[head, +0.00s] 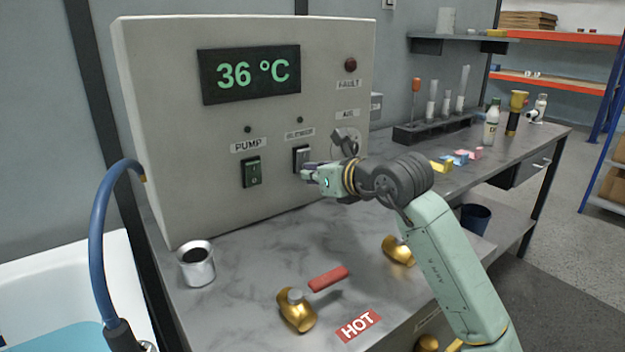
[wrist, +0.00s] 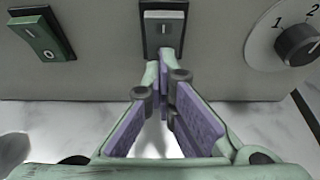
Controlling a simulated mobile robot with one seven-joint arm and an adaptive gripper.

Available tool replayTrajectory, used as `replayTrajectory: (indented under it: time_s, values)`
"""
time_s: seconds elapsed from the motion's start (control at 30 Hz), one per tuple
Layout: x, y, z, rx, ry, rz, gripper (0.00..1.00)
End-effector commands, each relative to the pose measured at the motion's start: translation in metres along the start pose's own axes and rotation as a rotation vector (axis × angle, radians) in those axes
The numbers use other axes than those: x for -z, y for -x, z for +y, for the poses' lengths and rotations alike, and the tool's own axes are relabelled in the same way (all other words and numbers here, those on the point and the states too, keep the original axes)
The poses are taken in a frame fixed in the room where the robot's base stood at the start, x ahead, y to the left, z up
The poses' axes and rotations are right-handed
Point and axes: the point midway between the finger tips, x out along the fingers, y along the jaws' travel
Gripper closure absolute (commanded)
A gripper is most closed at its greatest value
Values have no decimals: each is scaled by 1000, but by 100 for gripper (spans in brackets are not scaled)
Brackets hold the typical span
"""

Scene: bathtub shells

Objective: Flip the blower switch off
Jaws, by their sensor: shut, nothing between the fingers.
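The blower switch (head: 301,156) is a grey rocker in a black frame on the control box (head: 190,150), under a label that reads BLOWER. In the wrist view the switch (wrist: 164,26) is at top centre, with an "I" mark on its upper half. My gripper (head: 307,174) is shut and empty, with its tips at the lower part of the switch. In the wrist view the closed fingertips (wrist: 165,62) overlap the rocker's lower edge. I cannot tell whether they press on it.
The green pump switch (head: 251,172) is just left, and the AIR dial (wrist: 300,44) just right. A display (head: 250,74) reads 36 °C. A metal cup (head: 196,266), brass fittings (head: 297,312) and a red handle (head: 328,279) lie on the counter below.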

Motion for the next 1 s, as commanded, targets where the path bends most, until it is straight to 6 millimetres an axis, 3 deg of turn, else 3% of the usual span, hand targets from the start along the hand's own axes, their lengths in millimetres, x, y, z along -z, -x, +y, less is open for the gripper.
replayTrajectory:
  time_s: [0.4, 1.0]
  values:
    - [-18, 5, 1, -1, 3, -9, 100]
    - [-18, 10, -5, -3, 2, -6, 100]
